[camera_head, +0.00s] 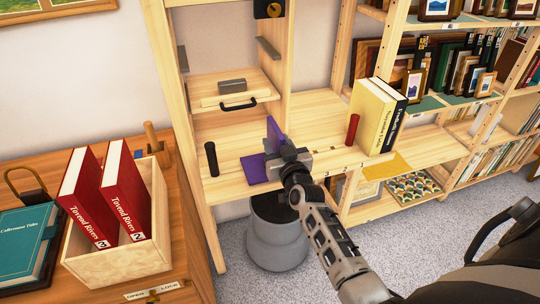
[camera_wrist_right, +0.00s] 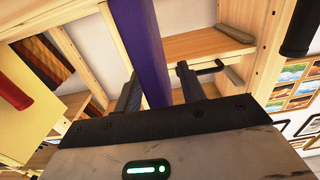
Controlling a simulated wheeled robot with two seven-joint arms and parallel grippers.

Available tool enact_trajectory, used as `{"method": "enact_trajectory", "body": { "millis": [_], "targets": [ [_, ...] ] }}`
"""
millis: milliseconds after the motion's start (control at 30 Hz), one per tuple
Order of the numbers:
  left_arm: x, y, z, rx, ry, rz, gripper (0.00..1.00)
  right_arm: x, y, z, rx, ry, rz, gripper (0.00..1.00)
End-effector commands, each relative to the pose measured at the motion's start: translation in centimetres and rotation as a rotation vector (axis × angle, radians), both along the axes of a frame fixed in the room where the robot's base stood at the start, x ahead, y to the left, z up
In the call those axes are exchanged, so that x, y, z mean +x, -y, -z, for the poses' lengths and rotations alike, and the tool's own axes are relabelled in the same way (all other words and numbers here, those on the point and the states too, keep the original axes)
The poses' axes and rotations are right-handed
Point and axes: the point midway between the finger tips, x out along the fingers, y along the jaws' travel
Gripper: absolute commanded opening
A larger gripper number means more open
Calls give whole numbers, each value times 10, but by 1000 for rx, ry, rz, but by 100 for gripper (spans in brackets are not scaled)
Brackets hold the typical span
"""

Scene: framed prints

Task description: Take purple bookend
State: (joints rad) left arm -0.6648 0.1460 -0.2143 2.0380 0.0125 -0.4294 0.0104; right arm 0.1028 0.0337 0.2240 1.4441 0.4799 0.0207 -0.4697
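The purple bookend (camera_head: 254,168) stands on the middle-height wooden shelf in the head view, its upright plate partly hidden by my right gripper (camera_head: 286,156). In the right wrist view the bookend's purple upright (camera_wrist_right: 142,40) passes between the two fingers of my right gripper (camera_wrist_right: 160,88). The fingers are apart, with a visible gap between the upright and the right-hand finger. Whether the left-hand finger touches it I cannot tell. My left gripper is not in view.
A black cylinder (camera_head: 211,159) stands left of the bookend and a red cylinder (camera_head: 352,129) right of it. Yellow and black books (camera_head: 371,115) stand farther right. A grey bin (camera_head: 275,245) is below the shelf. A wooden box (camera_head: 117,264) with red books is at left.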

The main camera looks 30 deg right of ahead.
Motion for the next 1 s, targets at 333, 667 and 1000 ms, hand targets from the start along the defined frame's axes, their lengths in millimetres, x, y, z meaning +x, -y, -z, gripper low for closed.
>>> {"method": "enact_trajectory", "body": {
  "millis": [333,667,1000],
  "targets": [
    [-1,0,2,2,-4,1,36,0,0,-3,-1,8,1,0],
    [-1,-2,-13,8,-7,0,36,0,0,-24,-2,9,1,0],
    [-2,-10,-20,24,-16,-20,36,0,0,-77,1,15,3,0]
  ]
}}
